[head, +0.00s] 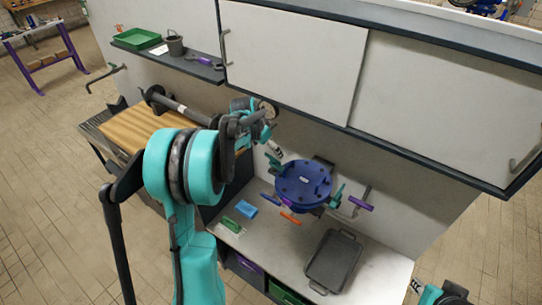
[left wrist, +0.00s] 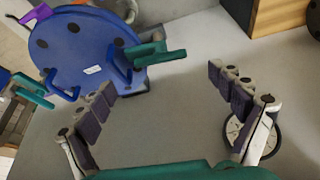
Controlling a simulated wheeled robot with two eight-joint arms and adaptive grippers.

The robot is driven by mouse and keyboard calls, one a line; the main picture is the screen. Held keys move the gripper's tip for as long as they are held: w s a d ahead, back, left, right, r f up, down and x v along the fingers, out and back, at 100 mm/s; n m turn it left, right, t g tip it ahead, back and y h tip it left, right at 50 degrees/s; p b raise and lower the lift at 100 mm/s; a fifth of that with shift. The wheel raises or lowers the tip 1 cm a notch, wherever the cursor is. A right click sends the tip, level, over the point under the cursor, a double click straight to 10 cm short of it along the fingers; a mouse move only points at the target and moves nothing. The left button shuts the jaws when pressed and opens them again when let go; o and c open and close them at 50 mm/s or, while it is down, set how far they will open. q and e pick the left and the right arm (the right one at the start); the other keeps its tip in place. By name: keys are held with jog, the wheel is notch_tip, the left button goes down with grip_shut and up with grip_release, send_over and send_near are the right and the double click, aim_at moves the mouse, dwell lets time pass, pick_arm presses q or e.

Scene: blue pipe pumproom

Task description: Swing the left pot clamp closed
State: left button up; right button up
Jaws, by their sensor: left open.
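The round blue pot (head: 303,182) stands on the white counter, its lid set with dark round bolts. It also fills the upper left of the left wrist view (left wrist: 85,45). The left pot clamp, with a green handle (head: 274,163), sticks outward from the pot's left side; its handle shows in the left wrist view (left wrist: 160,55). A second green clamp (head: 337,194) is on the pot's right side. My left gripper (head: 277,149) is open and empty, its fingers (left wrist: 163,84) apart and short of the clamp handle. My right arm shows at the bottom right edge; its fingers are unclear.
An orange-handled tool (head: 290,217), a blue block (head: 246,210) and a green item (head: 231,224) lie front left of the pot. A dark tray (head: 333,260) lies in front. Wall cabinets (head: 295,50) overhang behind. A round gauge (left wrist: 266,138) is beside my left gripper's right finger.

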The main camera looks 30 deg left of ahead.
aim_at(272, 158)
pick_arm(q)
jog(key=x, duration=0.5)
jog(key=shift+w+f, duration=0.1)
jog(key=shift+f, duration=0.15)
